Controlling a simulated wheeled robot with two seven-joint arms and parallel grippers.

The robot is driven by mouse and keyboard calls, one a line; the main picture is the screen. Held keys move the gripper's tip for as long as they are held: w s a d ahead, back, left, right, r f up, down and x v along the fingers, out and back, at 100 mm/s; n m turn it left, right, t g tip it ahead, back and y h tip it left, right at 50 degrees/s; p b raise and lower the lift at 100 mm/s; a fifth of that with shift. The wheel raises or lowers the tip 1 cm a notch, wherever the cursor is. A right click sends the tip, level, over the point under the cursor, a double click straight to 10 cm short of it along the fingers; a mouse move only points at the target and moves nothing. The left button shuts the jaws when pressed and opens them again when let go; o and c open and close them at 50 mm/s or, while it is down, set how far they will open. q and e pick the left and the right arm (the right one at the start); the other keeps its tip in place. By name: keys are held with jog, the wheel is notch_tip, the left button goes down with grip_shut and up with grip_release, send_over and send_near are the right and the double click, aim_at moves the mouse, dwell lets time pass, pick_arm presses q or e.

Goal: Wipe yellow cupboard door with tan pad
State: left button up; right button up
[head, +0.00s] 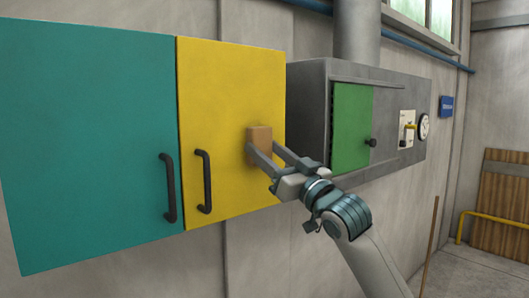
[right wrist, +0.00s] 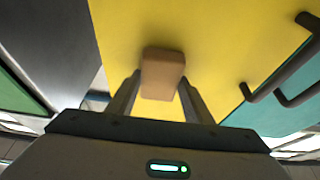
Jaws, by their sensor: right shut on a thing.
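The yellow cupboard door (head: 225,105) is closed, with a black vertical handle (head: 204,181) at its lower left. The tan pad (head: 259,138) is a small block at the right part of the door. My right gripper (head: 264,152) is shut on the pad, with a finger on either side. In the right wrist view the pad (right wrist: 162,74) sits at the fingertips in front of the yellow door (right wrist: 215,35). It looks against or very close to the door; exact contact cannot be told. My left gripper is not in view.
A teal door (head: 90,130) with a black handle (head: 167,188) adjoins on the left. To the right is a grey metal box with a green door (head: 352,125), a small lever panel (head: 406,129) and a round gauge (head: 423,126). A grey pipe (head: 357,30) rises above it.

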jog(key=shift+w+d, duration=0.1)
jog(key=shift+w+d, duration=0.55)
jog(key=shift+d, duration=0.15)
jog(key=shift+w+d, duration=0.5)
jog(key=shift+d, duration=0.2)
jog(key=shift+s+d, duration=0.1)
jog(key=shift+s, duration=0.05)
jog(key=s+d, duration=0.1)
jog(key=s, duration=0.1)
jog(key=s+d, duration=0.2)
jog(key=shift+s+d, duration=0.15)
jog(key=shift+s, duration=0.15)
jog(key=shift+s+d, duration=0.9)
jog(key=shift+s, duration=0.3)
